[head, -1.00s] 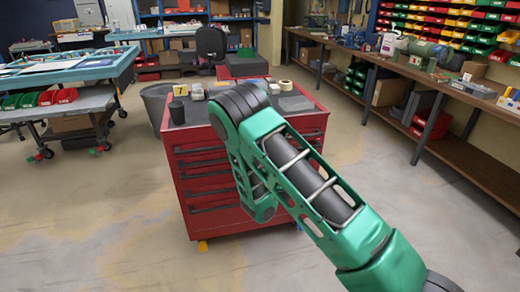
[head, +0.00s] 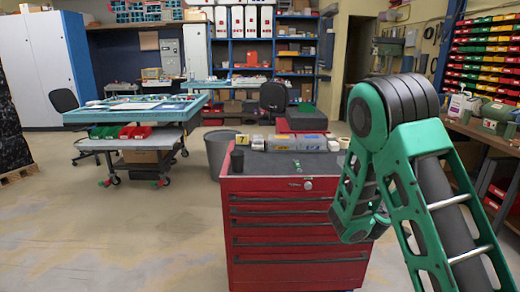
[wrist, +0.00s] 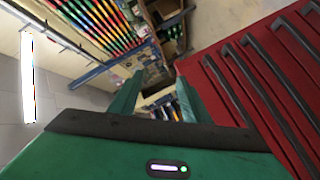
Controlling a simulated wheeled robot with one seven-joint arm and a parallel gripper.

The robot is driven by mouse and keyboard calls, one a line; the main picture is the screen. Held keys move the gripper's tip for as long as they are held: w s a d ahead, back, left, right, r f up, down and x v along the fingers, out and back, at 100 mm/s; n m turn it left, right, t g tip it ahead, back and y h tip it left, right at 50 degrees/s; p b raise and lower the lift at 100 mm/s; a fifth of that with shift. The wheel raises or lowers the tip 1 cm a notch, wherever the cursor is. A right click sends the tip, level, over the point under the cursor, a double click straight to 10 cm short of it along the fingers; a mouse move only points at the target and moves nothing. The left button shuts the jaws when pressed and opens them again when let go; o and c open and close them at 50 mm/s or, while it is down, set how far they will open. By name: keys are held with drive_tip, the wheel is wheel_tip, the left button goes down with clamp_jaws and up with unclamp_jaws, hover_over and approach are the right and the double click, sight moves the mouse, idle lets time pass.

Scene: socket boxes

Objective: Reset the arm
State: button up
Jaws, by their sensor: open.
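My arm is green and black and rises bent at the right of the head view, its lower link in front of the red cabinet's right side. My gripper (wrist: 158,98) shows in the wrist view as two green fingers spread apart, with nothing seen between them. In the head view I cannot make out its fingertips. The red cabinet (head: 290,215) stands just beyond the arm. Its drawer fronts also fill the right of the wrist view (wrist: 255,85), tilted, beside the fingers.
A wheeled table (head: 140,112) is farther left. A workbench (head: 480,135) runs along the right. The floor at front left is clear.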

drive_tip(key=s+d+m+g+y, duration=0.1)
drive_tip(key=s+d+m+g, duration=0.35)
drive_tip(key=s, duration=0.65)
drive_tip(key=s+d+m+g+y, duration=0.1)
drive_tip(key=s+d+m+g, duration=0.35)
drive_tip(key=s, duration=0.75)
drive_tip(key=s+a+r+g+y, duration=0.1)
drive_tip(key=s+a+y, duration=0.3)
drive_tip(key=s+a, duration=0.3)
drive_tip(key=s+a+g+y, duration=0.2)
drive_tip(key=s+a+y, duration=0.3)
drive_tip(key=s, duration=1)
drive_tip(key=a, duration=0.2)
drive_tip(key=shift+s+a+r+g, duration=0.2)
drive_tip(key=shift+a+r+g, duration=0.1)
drive_tip(key=shift+a+r, duration=0.1)
